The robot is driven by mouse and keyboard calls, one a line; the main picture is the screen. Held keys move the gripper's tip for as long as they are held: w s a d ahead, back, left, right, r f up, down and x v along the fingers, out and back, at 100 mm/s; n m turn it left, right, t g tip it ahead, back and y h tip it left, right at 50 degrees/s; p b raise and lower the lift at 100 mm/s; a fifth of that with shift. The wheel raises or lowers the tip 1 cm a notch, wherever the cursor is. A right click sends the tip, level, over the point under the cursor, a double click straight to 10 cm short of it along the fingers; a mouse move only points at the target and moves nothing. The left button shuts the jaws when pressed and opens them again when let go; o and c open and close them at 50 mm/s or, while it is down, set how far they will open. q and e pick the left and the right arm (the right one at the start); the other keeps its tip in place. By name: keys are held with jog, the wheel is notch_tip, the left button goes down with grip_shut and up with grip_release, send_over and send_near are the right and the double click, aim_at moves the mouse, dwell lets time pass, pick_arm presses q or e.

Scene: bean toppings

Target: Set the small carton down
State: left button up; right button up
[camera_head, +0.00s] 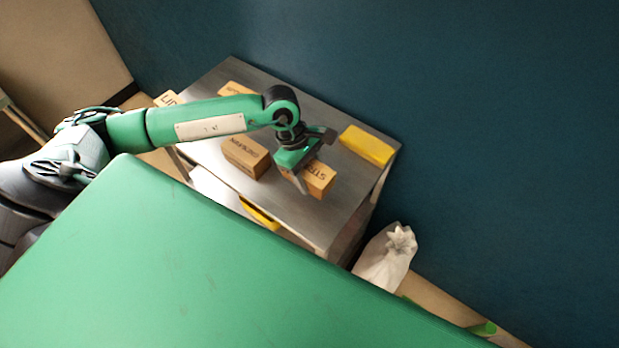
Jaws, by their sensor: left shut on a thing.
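My left gripper (300,178) reaches over the metal table (338,205) from the left. It is shut on a small brown carton (319,180) with dark lettering on its side. The carton is at or just above the tabletop; I cannot tell whether it touches. A second brown carton (246,157) with lettering stands to the left of the held one, apart from it. My right gripper is not in view.
A yellow block (366,146) lies at the table's right end. More cartons show behind my arm, one at the back (235,88) and one at the left (168,98). A white sack (386,258) stands beside the table. A blue wall rises behind.

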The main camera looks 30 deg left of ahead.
pick_arm(q)
jog(key=shift+f, duration=0.7)
notch_tip(320, 180, down, 4)
jog(key=shift+f+p, duration=0.1)
jog(key=shift+p, duration=0.45)
jog(key=shift+f, duration=0.2)
jog(key=o, duration=1)
jog(key=shift+r, duration=0.1)
jog(key=shift+o, duration=0.2)
